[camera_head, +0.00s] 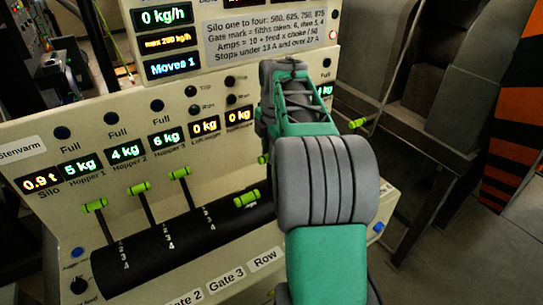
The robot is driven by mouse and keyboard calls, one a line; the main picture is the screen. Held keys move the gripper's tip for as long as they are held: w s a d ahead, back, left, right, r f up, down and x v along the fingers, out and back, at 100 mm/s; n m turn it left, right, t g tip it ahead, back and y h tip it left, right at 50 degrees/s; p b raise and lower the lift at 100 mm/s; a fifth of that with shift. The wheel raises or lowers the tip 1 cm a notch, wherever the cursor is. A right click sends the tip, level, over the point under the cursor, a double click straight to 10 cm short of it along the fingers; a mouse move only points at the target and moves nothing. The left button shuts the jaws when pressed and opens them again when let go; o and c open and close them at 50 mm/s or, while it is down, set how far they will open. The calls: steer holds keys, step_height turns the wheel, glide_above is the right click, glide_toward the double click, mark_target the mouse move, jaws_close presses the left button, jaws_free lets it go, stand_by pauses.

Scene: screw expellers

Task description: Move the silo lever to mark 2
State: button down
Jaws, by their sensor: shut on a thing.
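The silo lever (95,205) has a bright green knob and is the leftmost of the row, below the Silo display (42,181) reading 0.9 t. Its knob stands at the upper end, above the printed marks (124,254) at the foot of its row. The exact mark it points to is too small to tell. My arm reaches in from the bottom right and bends up over the right part of the panel, well right of the silo lever. My gripper's fingers are hidden behind the arm, and nothing of mine touches the silo lever in this view.
Two similar levers (138,188) (180,173) stand just right of it. Another green knob (246,198) sits lower, near my arm. One more (357,123) is right of my arm. A black curved cover (150,262) lies below the levers. The space before the left levers is clear.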

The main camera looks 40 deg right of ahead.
steer(key=shift+d, duration=0.1)
steer(key=c, duration=1.2)
jaws_free()
steer(key=shift+c, duration=0.2)
step_height(320, 180, up, 8)
steer(key=s, duration=0.1)
steer(key=shift+a+f, duration=0.1)
steer(key=shift+a, duration=0.15)
steer(key=s+a+m+t, duration=0.15)
steer(key=a+m, duration=0.35)
steer(key=a, duration=0.6)
steer(key=s+a+f+m+t, duration=0.1)
steer(key=s+a+f+m, duration=0.9)
steer(key=s+a+m, duration=0.1)
steer(key=shift+s+a+f+m, duration=0.15)
steer(key=shift+s+a+m, duration=0.25)
steer(key=shift+s+m, duration=0.25)
